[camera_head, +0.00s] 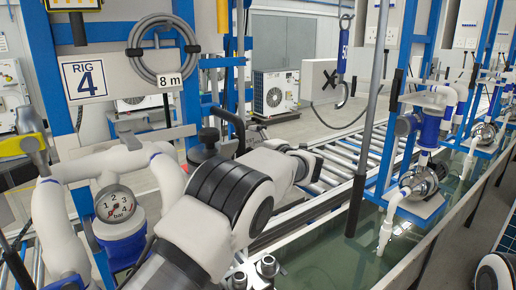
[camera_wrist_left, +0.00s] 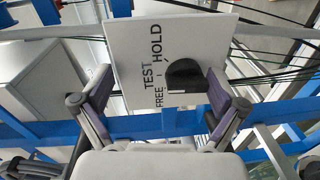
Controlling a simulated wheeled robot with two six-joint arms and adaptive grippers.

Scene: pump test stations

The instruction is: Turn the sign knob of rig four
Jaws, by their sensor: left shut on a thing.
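In the left wrist view, a pale sign plate (camera_wrist_left: 132,50) carries the words TEST, FREE and HOLD. A black rounded sign knob (camera_wrist_left: 186,75) sits on it, right of the lettering. My left gripper (camera_wrist_left: 160,75) has one finger on either side of the knob and is shut on it, though the exact contact is unclear. In the head view, my left arm reaches forward past rig four, and its fingers and the knob are hidden or too small to make out. A sign marked RIG 4 (camera_head: 84,79) hangs on the blue frame at left. My right gripper is not in view.
White pipework and a pressure gauge (camera_head: 116,206) stand at the near left. A grey coiled hose (camera_head: 156,50) hangs on the frame. A roller conveyor (camera_head: 340,158) runs behind my arm. A water tank (camera_head: 345,262) lies at right, with pumps above it.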

